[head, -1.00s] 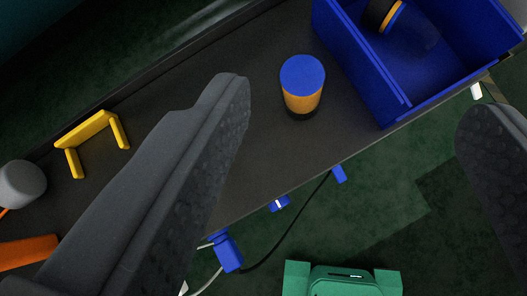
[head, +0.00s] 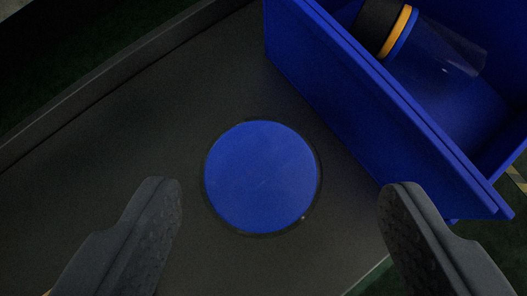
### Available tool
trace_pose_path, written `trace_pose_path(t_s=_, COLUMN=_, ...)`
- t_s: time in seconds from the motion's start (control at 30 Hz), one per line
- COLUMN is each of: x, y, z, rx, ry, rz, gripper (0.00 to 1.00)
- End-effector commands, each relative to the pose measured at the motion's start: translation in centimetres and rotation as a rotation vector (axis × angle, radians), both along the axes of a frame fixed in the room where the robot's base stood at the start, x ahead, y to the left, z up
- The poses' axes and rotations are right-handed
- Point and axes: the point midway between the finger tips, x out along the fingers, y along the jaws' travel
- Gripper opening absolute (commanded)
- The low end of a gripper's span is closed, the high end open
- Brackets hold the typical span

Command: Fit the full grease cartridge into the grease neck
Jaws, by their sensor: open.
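A cartridge (head: 261,177) with a flat blue end stands upright on the dark bench and is seen from almost straight above. Its orange side is hidden from this angle. My gripper (head: 280,195) is open, with one dark textured finger at the lower left and the other at the lower right. The cartridge shows between the two fingers, slightly ahead of their tips, with a gap on each side. Nothing is held. The grease neck is not recognisable in this view.
A blue bin (head: 360,110) stands close to the right of the cartridge, its wall near my right finger. In it lies a clear cylinder with a black and orange end (head: 390,28). The bench (head: 110,150) is bare to the left, with a raised edge behind.

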Motion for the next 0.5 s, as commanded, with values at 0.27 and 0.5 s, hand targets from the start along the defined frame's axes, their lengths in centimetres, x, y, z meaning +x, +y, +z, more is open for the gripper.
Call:
trace_pose_path(t_s=0.27, x=2.4, y=0.5, z=-2.1, rx=0.001, ry=-0.001, rz=-0.001, gripper=0.65)
trace_pose_path(t_s=0.5, x=3.7, y=0.3, z=-3.6, rx=-0.001, ry=0.002, rz=-0.001, gripper=0.65)
